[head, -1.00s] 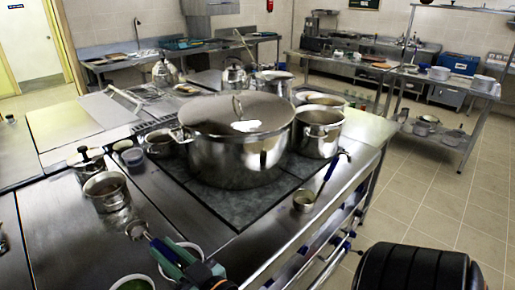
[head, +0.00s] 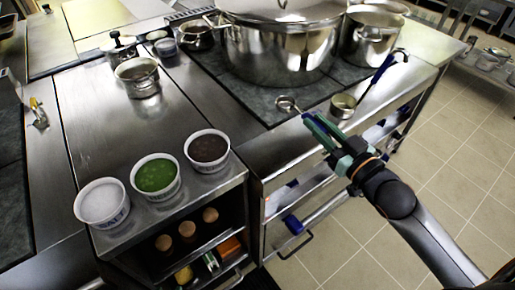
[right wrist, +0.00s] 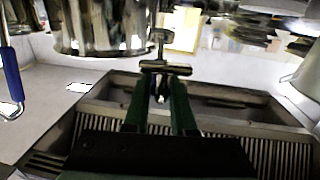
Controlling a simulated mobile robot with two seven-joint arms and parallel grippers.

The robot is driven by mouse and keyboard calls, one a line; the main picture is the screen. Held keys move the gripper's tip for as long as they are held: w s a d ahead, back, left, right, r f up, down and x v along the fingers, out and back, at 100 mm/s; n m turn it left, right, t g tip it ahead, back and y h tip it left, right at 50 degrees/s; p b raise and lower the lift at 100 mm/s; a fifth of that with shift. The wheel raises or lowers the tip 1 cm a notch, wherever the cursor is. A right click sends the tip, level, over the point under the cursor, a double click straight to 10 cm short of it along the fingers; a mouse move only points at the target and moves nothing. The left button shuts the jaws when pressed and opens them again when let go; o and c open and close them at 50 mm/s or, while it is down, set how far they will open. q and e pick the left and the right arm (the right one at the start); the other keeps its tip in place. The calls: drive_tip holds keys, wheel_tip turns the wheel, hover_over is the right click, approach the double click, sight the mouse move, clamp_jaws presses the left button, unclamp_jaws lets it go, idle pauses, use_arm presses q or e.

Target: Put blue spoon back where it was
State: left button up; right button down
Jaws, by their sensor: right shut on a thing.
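My right gripper (head: 318,128) reaches in from the lower right, above the counter's edge in front of the stove. It is shut on a metal spoon whose small round bowl (head: 287,103) sticks out past the fingertips. In the right wrist view the green fingers (right wrist: 160,105) close on a shiny metal piece (right wrist: 165,69). A separate ladle with a blue handle (head: 383,69) and a steel cup (head: 343,105) rests at the stove's right side. My left gripper is out of view.
A large lidded stockpot (head: 280,50) and a smaller pot (head: 370,37) stand on the stove. White tubs of white (head: 102,203), green (head: 155,176) and dark (head: 207,150) contents line the front counter. A saucepan (head: 138,77) stands behind them. Bare counter lies between.

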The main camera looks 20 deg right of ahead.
drive_tip(key=shift+n+y, duration=0.6)
drive_tip(key=shift+y, duration=0.3)
drive_tip(key=w+a+f+b, duration=0.1)
drive_tip(key=w+a+f, duration=0.1)
drive_tip(key=w+a+f+b, duration=0.1)
drive_tip(key=w+a+f, duration=0.1)
drive_tip(key=w+a, duration=0.1)
drive_tip(key=w+a+f+b, duration=0.1)
drive_tip(key=w+a+f, duration=0.1)
drive_tip(key=w+a, duration=0.1)
drive_tip(key=shift+w+f, duration=0.15)
drive_tip(key=shift+f, duration=0.15)
drive_tip(key=shift+w+a+f+b, duration=0.2)
drive_tip(key=shift+a+f+b, duration=0.15)
drive_tip(key=shift+f, duration=0.1)
drive_tip(key=f, duration=0.2)
drive_tip(key=shift+w+a+f, duration=0.1)
drive_tip(key=shift+a+f, duration=0.1)
drive_tip(key=shift+f, duration=0.5)
drive_tip(key=shift+f, duration=0.1)
